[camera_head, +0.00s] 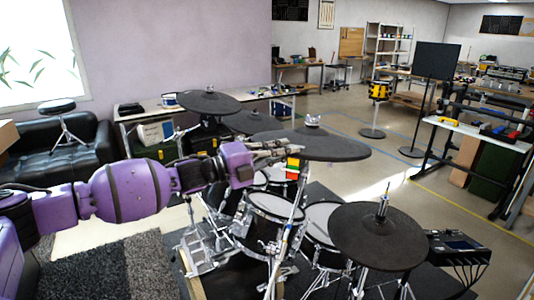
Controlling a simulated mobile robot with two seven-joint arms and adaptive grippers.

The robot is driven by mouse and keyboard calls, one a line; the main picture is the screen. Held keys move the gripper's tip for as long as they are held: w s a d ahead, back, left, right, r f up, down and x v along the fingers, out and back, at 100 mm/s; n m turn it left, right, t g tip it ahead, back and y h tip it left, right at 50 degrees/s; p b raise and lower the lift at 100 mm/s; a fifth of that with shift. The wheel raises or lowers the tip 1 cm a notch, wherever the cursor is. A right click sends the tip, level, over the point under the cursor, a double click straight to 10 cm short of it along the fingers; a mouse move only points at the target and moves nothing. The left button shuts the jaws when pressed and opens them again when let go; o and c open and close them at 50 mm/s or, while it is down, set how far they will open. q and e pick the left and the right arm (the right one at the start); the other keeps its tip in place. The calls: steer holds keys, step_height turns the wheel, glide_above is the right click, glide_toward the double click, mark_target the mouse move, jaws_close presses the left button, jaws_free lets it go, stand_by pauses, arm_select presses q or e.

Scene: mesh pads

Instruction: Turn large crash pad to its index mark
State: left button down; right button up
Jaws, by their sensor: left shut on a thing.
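The large crash pad (335,148) is a dark grey round disc on a stand near the middle of the head view, with a silver fitting at its top centre. It looks slightly tilted. My left gripper (278,146), on the purple arm from the left, is shut on its left edge; the fingers cover part of that edge. A small block with red, yellow and green colours (292,165) shows just below the pad by the stand. I cannot tell whether it is the index mark. My right gripper is not in view.
Another dark pad (379,236) stands at the front right, beside a drum module (459,247). More pads (208,102) stand behind my left gripper. White-topped drums (275,207) and chrome stands crowd the space below. Open floor lies to the right.

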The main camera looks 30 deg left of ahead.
arm_select(q)
steer(key=shift+f, duration=0.4)
steer(key=c, duration=2)
jaws_free()
steer(key=shift+s, duration=0.1)
steer(key=shift+o, duration=1.3)
steer(key=shift+r, duration=0.25)
steer(key=v, duration=1.2)
